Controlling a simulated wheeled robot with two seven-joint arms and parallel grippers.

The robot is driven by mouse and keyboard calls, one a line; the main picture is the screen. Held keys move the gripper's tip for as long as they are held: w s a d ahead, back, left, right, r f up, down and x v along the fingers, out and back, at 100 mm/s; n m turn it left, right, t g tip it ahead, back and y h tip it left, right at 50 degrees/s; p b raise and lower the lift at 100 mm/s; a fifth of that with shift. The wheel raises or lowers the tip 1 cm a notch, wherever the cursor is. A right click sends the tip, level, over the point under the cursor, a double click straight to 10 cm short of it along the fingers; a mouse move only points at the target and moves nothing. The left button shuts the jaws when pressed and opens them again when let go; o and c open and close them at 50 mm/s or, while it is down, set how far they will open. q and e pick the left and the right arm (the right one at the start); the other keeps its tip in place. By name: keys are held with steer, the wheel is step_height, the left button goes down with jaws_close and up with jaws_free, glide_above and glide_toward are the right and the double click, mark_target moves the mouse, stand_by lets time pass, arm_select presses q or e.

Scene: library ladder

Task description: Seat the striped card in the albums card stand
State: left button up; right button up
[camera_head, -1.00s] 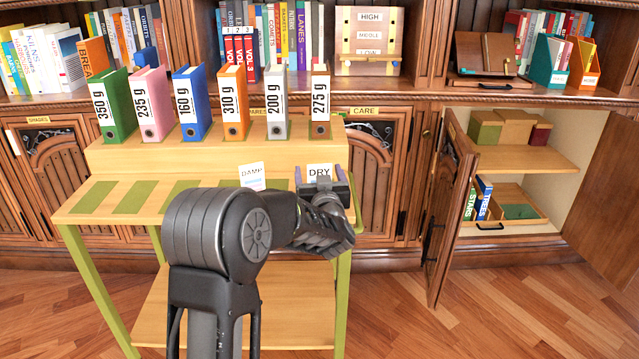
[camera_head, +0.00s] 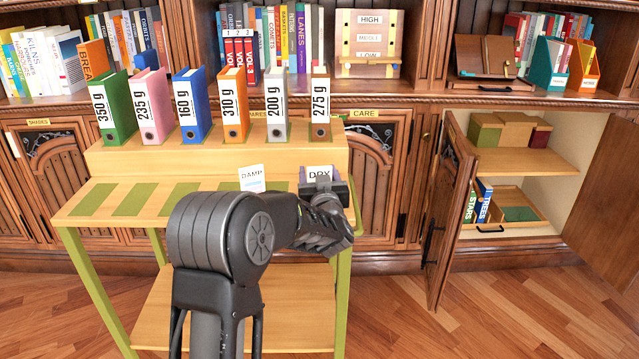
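My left gripper (camera_head: 322,184) is at the right end of the trolley top, right at the white card lettered DRY (camera_head: 319,173). The gripper and wrist hide the card's lower part, and I cannot tell whether the fingers grip it. A white card lettered DAMP (camera_head: 251,178), with some blue on its lower part, stands upright left of the gripper, apart from it. I cannot make out a card that is clearly striped, nor a stand marked albums. My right gripper is not in view.
Several coloured binders with gram labels stand on the trolley's raised step (camera_head: 215,160). Green strips mark the trolley top (camera_head: 75,212). A cabinet door (camera_head: 452,215) stands open at the right, with a drawer (camera_head: 520,222) pulled out. A HIGH, MIDDLE, LOW board (camera_head: 368,42) stands on the shelf.

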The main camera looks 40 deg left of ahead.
arm_select(q)
steer(key=c, duration=0.9)
step_height(320, 180, up, 10)
steer(key=p, duration=0.3)
steer(key=shift+p, duration=0.35)
steer(key=s+d+m+t+h+p, duration=0.1)
steer(key=d+m+h+p, duration=0.2)
steer(key=d+p, duration=0.4)
steer(key=s+d+m+t+h+p, duration=0.2)
steer(key=d+h+p, duration=0.3)
steer(key=d, duration=0.8)
steer(key=s+d+r+m+t+h+p, duration=0.1)
steer(key=s+d+m+h+p, duration=0.1)
steer(key=d+p, duration=0.7)
steer(key=shift+s+d+m+t+h+p, duration=0.15)
steer(key=shift+d+m+t+h, duration=0.05)
steer(key=shift+d+m+h, duration=0.3)
steer(key=shift+s+d+m+t+h+p, duration=0.1)
steer(key=shift+d+m+t+h+p, duration=0.1)
steer(key=shift+d+m+h, duration=0.3)
